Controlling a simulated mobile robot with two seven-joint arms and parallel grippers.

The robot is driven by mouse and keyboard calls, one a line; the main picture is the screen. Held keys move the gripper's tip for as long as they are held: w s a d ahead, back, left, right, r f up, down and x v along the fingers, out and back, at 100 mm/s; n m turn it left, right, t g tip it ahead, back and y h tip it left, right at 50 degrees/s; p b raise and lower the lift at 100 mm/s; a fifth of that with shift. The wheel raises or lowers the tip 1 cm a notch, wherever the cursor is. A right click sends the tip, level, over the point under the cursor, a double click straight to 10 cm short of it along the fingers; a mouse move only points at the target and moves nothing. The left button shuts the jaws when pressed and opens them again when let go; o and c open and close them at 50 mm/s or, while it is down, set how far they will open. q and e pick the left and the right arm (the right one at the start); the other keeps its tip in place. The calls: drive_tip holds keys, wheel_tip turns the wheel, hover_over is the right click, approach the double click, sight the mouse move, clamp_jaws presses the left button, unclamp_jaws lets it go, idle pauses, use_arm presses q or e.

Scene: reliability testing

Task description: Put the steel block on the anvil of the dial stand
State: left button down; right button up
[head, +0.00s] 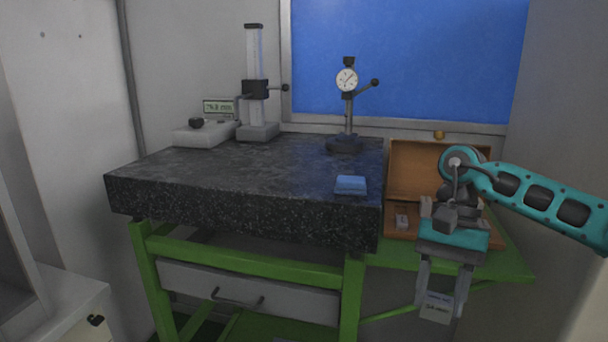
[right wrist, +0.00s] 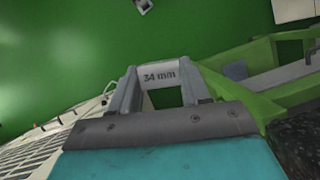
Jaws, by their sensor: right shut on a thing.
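My right gripper (head: 440,291) hangs in front of the green side shelf, right of the granite table. It is shut on a steel block (head: 436,308), which hangs below the jaws. In the right wrist view the block (right wrist: 160,76) reads "34 mm" and sits between both fingers (right wrist: 161,90). The dial stand (head: 347,106) stands at the back right of the granite table, with a round white dial on a post above a dark base. Its anvil (head: 344,144) is small and dark, and I see nothing lying on it. My left gripper is not in view.
The dark granite table (head: 230,178) is mostly clear. A blue pad (head: 351,185) lies near its front right corner. A height gauge (head: 256,90) and a display box (head: 205,132) stand at the back left. An open wooden case (head: 413,165) with a small block (head: 402,221) sits on the green shelf.

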drive_tip(key=s+a+f+n+h, duration=0.1)
drive_tip(key=s+f+n+h, duration=0.1)
drive_tip(key=s+f+n, duration=0.3)
drive_tip(key=shift+f+p, duration=0.25)
drive_tip(key=shift+p, duration=0.05)
drive_tip(key=shift+a, duration=0.1)
